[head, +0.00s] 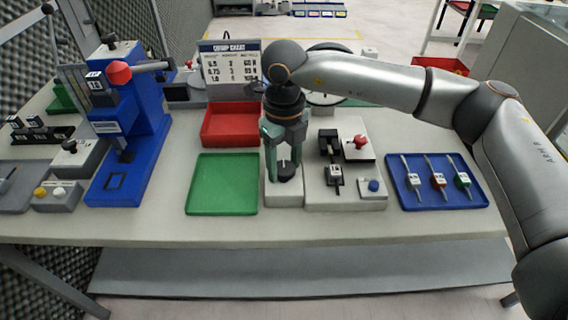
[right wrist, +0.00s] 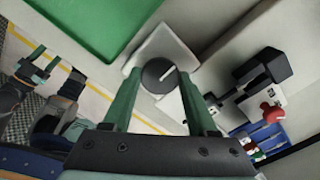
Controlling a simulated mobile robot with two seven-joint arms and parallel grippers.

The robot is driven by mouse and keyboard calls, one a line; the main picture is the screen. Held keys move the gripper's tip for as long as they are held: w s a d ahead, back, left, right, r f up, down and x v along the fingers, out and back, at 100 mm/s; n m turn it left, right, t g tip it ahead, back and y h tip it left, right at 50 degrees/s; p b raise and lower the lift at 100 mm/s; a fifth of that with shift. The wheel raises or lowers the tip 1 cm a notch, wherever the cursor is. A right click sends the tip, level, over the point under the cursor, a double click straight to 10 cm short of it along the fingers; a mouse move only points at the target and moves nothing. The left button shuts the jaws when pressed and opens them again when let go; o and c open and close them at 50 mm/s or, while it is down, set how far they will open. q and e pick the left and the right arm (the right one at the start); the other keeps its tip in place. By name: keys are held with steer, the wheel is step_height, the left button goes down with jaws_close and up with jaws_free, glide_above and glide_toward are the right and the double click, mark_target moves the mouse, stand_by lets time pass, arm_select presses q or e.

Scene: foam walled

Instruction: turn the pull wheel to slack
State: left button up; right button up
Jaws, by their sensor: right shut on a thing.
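The pull wheel (head: 287,171) is a small dark round knob on a pale block (head: 284,198) near the front of the bench. In the right wrist view the pull wheel (right wrist: 158,75) shows a white line across its top, pointing to the upper right. My right gripper (head: 284,160) comes down from above and is shut on the wheel. Its green fingers (right wrist: 160,76) stand on either side of the wheel. My left gripper (right wrist: 38,64) shows at the left of the right wrist view, with its fingers apart and empty; the head view does not show it.
A green tray (head: 222,207) lies left of the block and a red bin (head: 230,144) behind it. A grey fixture (head: 345,200) with a red knob (head: 360,141) stands close on the right. A blue tray (head: 438,203) holds 3 tagged tools. A blue press (head: 128,130) stands left.

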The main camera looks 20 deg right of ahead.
mark_target(284, 167)
stand_by(0.4)
steer(key=o, duration=1.4)
steer(key=shift+c, duration=0.2)
steer(key=shift+r, duration=0.55)
step_height(284, 167, up, 12)
steer(key=shift+f, duration=0.25)
